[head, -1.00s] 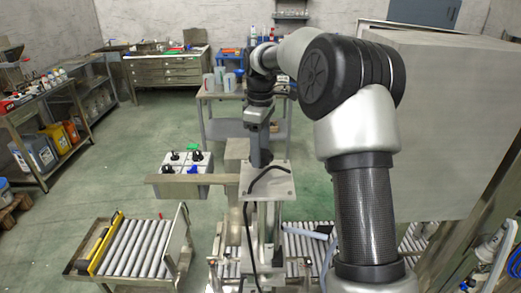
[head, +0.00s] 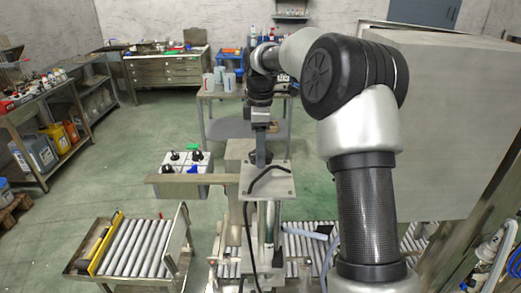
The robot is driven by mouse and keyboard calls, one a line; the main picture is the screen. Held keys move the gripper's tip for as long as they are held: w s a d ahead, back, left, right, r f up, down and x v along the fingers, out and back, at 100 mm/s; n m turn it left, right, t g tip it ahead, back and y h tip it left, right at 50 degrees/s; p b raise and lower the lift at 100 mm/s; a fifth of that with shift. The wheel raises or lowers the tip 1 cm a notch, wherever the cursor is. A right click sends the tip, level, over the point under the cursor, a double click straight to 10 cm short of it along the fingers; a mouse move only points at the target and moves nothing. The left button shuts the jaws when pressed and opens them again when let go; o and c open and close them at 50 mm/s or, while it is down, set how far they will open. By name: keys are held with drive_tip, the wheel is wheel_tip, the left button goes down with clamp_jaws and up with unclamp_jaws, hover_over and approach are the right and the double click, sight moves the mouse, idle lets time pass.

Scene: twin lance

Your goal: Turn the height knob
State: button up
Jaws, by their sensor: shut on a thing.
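My gripper (head: 261,152) points down at the far edge of a grey metal plate (head: 284,187), near the middle of the head view. It is shut on a small dark thing at that edge, which I take to be the height knob. The fingertips and most of the knob are hidden by the plate and the gripper itself. The plate carries a bent black handle and tops a machine column with a black cable hanging down its front.
Roller conveyors (head: 130,246) lie at the lower left and below the column. A large grey cabinet (head: 445,120) fills the right. Green floor is open at left.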

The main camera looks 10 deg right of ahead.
drive_tip(key=o, duration=1.1)
wheel_tip(320, 180, up, 18)
drive_tip(key=shift+f, duration=0.25)
